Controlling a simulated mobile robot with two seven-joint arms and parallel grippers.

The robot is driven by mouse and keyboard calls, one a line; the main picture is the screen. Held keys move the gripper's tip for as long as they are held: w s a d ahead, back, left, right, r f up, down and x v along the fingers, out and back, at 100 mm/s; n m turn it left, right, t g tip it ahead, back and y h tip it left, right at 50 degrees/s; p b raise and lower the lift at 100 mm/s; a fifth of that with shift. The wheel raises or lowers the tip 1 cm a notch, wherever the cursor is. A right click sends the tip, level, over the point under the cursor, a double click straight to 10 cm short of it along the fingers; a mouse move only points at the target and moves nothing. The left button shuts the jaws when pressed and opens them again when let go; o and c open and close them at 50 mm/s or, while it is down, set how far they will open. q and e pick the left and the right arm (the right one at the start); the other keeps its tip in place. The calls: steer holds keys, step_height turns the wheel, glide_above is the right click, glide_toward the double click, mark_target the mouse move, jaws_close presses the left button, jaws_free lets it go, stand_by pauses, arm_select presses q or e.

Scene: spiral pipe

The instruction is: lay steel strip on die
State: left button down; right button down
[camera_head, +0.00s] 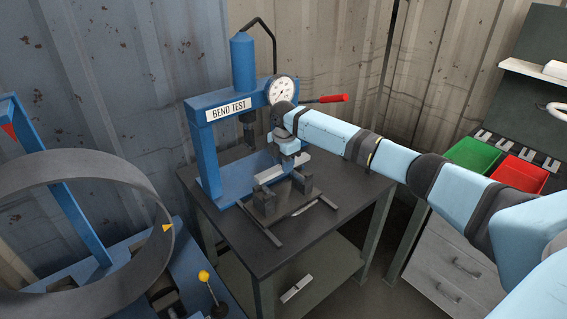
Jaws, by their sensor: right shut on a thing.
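My right gripper (287,159) reaches in from the right and points down above the die. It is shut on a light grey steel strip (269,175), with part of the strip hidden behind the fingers. The die (265,199) shows as dark blocks on the bench in front of the blue press. The strip is close above the blocks; I cannot tell whether it touches them. The blue press (200,143), marked BEND TEST, has a dark ram above the bench, behind my gripper. My left gripper is not in view.
A dial gauge (282,91) and red-handled lever (325,99) are on the press. A thin light piece (301,208) lies on the dark bench (267,257). Green (473,154) and red bins (521,174) stand right. A large grey ring (163,200) is at left.

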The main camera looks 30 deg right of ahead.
step_height(320, 180, down, 2)
steer(key=shift+f+b, duration=0.2)
steer(key=shift+b, duration=0.9)
steer(key=shift+w+f, duration=0.1)
steer(key=shift+f, duration=1)
steer(key=c, duration=0.7)
jaws_free()
steer(key=shift+c, duration=0.2)
steer(key=shift+f, duration=0.1)
step_height(320, 180, up, 14)
steer(key=shift+b, duration=0.3)
